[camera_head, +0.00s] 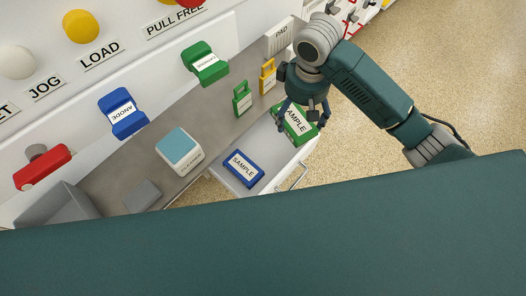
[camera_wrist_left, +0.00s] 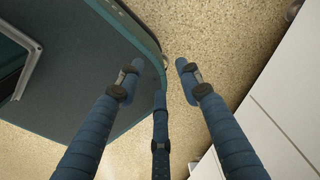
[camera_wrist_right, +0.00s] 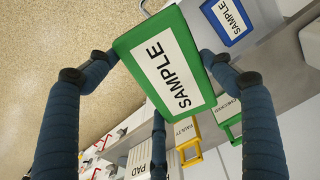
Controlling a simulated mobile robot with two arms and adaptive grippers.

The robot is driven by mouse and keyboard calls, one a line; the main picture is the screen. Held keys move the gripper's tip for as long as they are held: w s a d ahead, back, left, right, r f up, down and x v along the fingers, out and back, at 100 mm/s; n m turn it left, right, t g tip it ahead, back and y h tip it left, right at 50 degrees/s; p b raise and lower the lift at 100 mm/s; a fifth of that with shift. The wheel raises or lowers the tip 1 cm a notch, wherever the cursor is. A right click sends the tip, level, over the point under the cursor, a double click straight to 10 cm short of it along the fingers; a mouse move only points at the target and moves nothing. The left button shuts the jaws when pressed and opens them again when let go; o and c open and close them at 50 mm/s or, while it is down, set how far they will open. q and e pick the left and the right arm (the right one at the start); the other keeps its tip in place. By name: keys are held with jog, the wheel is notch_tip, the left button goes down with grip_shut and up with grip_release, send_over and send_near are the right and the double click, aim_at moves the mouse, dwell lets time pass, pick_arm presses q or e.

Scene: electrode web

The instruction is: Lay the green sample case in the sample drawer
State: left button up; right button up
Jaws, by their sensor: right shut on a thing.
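The green sample case (camera_head: 297,124) has a white SAMPLE label. My right gripper (camera_head: 301,114) is shut on it, with fingers on opposite sides. In the right wrist view the case (camera_wrist_right: 172,75) sits between the fingers, label facing the camera. The sample drawer (camera_head: 263,146) is pulled open, and the green case is over its right end; I cannot tell whether it touches the floor. A blue sample case (camera_head: 243,168) lies flat in the drawer's left part. My left gripper (camera_wrist_left: 160,70) is open and empty, away from the drawer, and out of the head view.
On the grey counter stand a white box with a blue top (camera_head: 180,151), a green tag (camera_head: 242,99) and a yellow tag (camera_head: 268,76). A pad holder (camera_head: 279,37) is at the back. The drawer handle (camera_head: 293,177) sticks out in front. Speckled floor is free at right.

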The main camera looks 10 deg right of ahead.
aim_at(291, 106)
jog(key=w, duration=0.1)
jog(key=w+f+n, duration=0.1)
jog(key=w, duration=0.1)
jog(key=w+a+n+b, duration=0.1)
jog(key=shift+w+f, duration=0.25)
jog(key=shift+w+a+f+n, duration=0.1)
jog(key=shift+w+a+n, duration=0.15)
jog(key=shift+n, duration=0.15)
notch_tip(291, 106, down, 16)
jog(key=shift+s+r, duration=0.1)
jog(key=shift+r, duration=0.15)
jog(key=shift+f, duration=2.05)
pick_arm(q)
jog(key=shift+s+d+f, duration=0.1)
jog(key=shift+s+f, duration=0.1)
jog(key=shift+f, duration=1)
jog(key=shift+b, duration=0.3)
pick_arm(e)
jog(key=shift+f, duration=0.15)
jog(key=o, duration=1.2)
